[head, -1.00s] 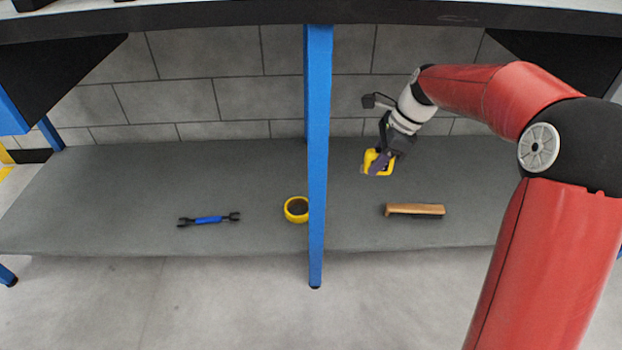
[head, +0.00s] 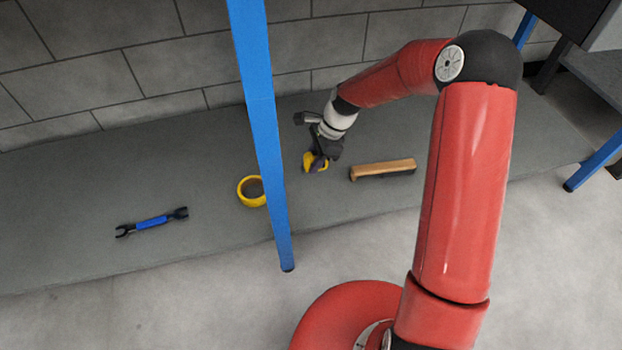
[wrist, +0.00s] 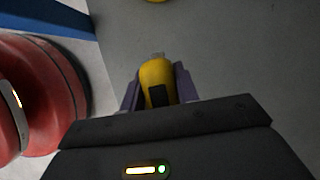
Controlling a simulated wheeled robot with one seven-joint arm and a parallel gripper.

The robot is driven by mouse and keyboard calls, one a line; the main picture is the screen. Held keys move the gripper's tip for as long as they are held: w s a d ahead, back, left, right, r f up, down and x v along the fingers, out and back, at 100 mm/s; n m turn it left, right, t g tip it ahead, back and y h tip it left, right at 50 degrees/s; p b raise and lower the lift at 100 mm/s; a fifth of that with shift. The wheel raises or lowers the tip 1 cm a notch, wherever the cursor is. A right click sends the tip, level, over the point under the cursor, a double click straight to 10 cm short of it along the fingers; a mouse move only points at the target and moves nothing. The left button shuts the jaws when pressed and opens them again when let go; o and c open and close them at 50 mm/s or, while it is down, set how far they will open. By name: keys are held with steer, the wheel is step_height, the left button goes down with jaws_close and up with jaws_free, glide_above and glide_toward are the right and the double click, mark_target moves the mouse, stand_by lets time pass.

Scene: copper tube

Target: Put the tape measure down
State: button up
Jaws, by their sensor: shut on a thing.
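The yellow tape measure (head: 311,162) is held in my gripper (head: 318,164), close over the grey shelf (head: 90,215), between the yellow tape roll and the wooden brush. In the wrist view the yellow and black tape measure (wrist: 157,80) sits between the two purple fingers of my gripper (wrist: 157,88), which are shut on it. I cannot tell whether its underside touches the shelf. My gripper partly hides it in the head view.
A blue post (head: 263,120) stands left of my gripper, at the shelf's front. A yellow tape roll (head: 242,196), a blue-handled wrench (head: 152,222) and a wooden-backed brush (head: 383,169) lie on the shelf. The shelf is bare behind the wrench.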

step_height(320, 180, down, 8)
steer(key=shift+f+b, duration=0.15)
steer(key=shift+b, duration=0.55)
steer(key=shift+f, duration=0.2)
steer(key=o, duration=1.1)
steer(key=shift+o, duration=0.2)
steer(key=p+v, duration=0.2)
steer(key=v, duration=1)
steer(key=shift+r+p, duration=0.25)
steer(key=shift+p, duration=0.15)
